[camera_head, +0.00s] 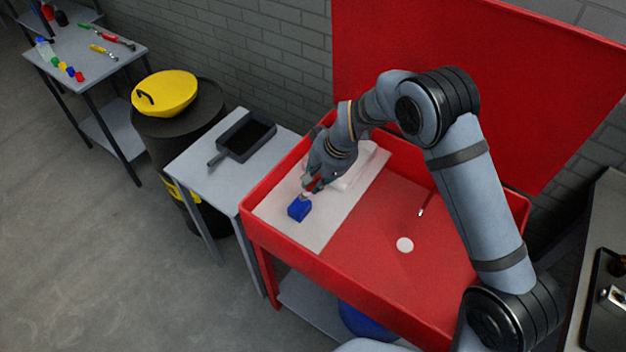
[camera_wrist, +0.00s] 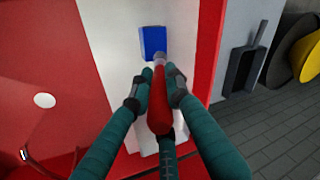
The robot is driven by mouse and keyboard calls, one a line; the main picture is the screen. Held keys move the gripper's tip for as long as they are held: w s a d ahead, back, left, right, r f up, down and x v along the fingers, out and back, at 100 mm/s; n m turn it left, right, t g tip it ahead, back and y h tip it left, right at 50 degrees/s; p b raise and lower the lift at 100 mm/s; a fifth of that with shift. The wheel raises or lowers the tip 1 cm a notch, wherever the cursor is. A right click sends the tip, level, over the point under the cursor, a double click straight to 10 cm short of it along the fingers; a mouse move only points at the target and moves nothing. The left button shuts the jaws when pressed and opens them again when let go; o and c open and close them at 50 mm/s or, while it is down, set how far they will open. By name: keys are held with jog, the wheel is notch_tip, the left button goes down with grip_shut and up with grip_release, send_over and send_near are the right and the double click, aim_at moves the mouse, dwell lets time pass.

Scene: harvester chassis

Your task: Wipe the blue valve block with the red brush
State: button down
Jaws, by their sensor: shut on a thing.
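The blue valve block (camera_head: 299,209) sits on a white mat (camera_head: 318,232) in the left part of the red tray; in the wrist view the block (camera_wrist: 153,41) is just beyond my gripper. My gripper (camera_head: 311,182) is shut on the red brush, whose red handle (camera_wrist: 158,100) lies between the two fingers (camera_wrist: 155,92). The brush's pale tip end points at the block's lower right edge. It looks at or very near the block; I cannot tell whether they touch.
The red tray (camera_head: 430,250) has a high red back panel (camera_head: 470,80). A white disc (camera_head: 405,244) lies on its floor. A white bundle (camera_head: 358,165) lies behind my gripper. Left stand a table with a black dustpan (camera_head: 245,137) and a drum with a yellow lid (camera_head: 165,92).

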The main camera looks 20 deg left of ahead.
jog(key=s+a+b, duration=0.2)
jog(key=s, duration=0.3)
notch_tip(320, 180, up, 8)
jog(key=p, duration=0.5)
jog(key=shift+p, duration=0.3)
jog(key=shift+d, duration=0.15)
